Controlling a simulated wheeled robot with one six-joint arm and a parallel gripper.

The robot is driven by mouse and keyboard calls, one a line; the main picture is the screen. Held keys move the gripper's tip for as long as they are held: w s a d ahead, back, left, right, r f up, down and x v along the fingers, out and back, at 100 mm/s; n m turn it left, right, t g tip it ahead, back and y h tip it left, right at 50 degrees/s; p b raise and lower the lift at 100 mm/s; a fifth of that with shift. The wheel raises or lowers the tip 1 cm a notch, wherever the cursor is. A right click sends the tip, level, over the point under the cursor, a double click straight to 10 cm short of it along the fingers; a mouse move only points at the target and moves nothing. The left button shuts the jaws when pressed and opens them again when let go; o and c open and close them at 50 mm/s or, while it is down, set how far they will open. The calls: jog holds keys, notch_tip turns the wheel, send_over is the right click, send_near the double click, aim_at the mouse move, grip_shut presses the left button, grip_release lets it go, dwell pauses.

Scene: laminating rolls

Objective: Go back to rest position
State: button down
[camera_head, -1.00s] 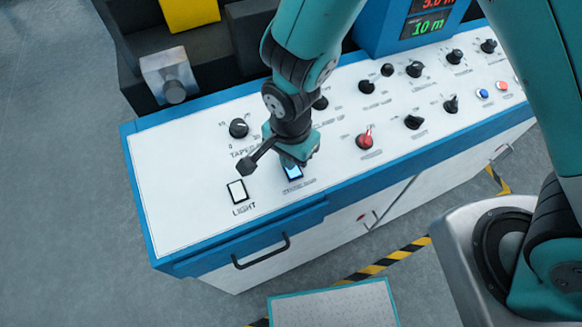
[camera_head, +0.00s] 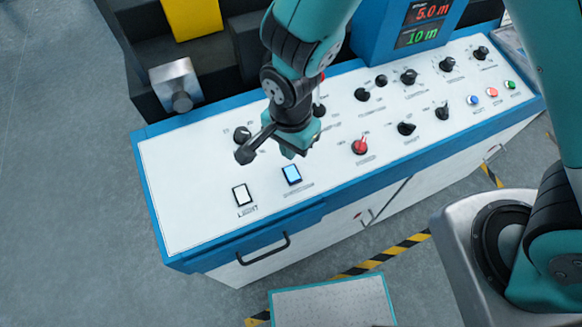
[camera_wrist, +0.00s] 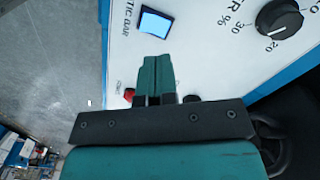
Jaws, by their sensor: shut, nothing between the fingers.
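My gripper (camera_head: 291,153) hangs over the white control panel (camera_head: 190,210), a little above and behind the blue-lit switch. Its teal fingers are together and empty, and they also show in the wrist view (camera_wrist: 157,75). The blue-lit switch (camera_head: 292,174) is uncovered, and the wrist view shows it just beyond the fingertips (camera_wrist: 155,23). The white LIGHT switch (camera_head: 242,195) is to its left. A black dial (camera_head: 242,134) is partly behind my wrist; a dial with numbers 20 and 30 is large in the wrist view (camera_wrist: 279,18).
A red knob (camera_head: 360,145) and several black knobs stand to the right on the panel. The blue display box (camera_head: 385,35) reads 5.0 m and 10 m. A metal block (camera_head: 176,83) is behind the panel. Open floor (camera_head: 70,200) lies to the left.

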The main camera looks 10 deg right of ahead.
jog(key=shift+r, duration=0.25)
dwell(0.3)
jog(key=s+d+r+n+y+b, duration=0.2)
jog(key=s+d+r+n, duration=0.3)
jog(key=r+n, duration=0.3)
jog(key=s+d+r+n+y+b, duration=0.2)
jog(key=s+d+r+n+b, duration=0.2)
jog(key=r+n, duration=0.4)
jog(key=shift+s+d+r+b, duration=0.4)
jog(key=shift+s+r+b, duration=0.2)
jog(key=shift+s+r, duration=0.15)
jog(key=c, duration=1.8)
grip_release()
jog(key=shift+w, duration=0.1)
